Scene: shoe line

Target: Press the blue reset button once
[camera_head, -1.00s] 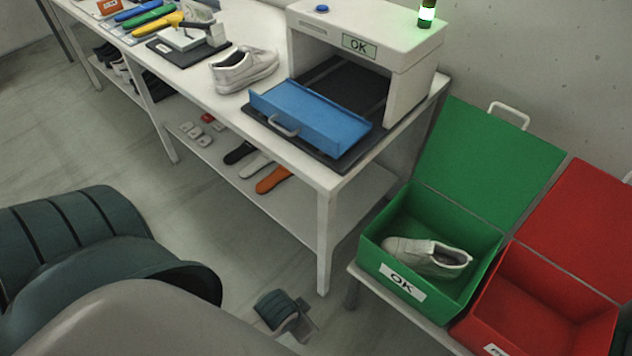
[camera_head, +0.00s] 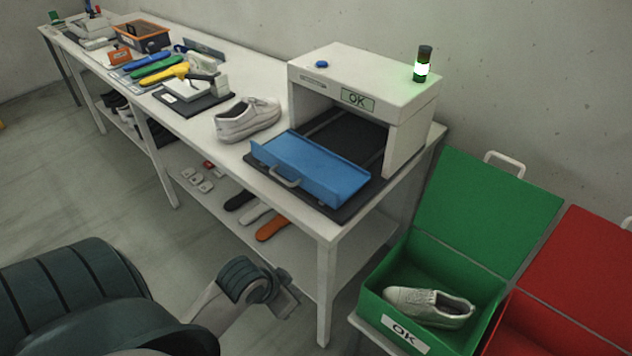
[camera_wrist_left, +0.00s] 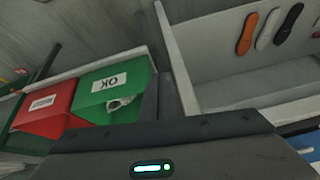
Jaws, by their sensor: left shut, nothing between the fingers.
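The blue reset button (camera_head: 321,64) sits on top of the white inspection machine (camera_head: 352,72), near its front left corner. The machine's label reads OK and its light tower (camera_head: 423,64) glows green. My left gripper (camera_head: 287,304) is low in front of the table, below and well apart from the button. It is shut and empty; its fingertips are small in the head view. The left wrist view shows the bins and the table's lower shelf, not the button. My right gripper is not in view.
The green bin (camera_head: 375,305) holds another shoe, beside the red bin (camera_head: 535,330). The table edge lies between my left gripper and the button.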

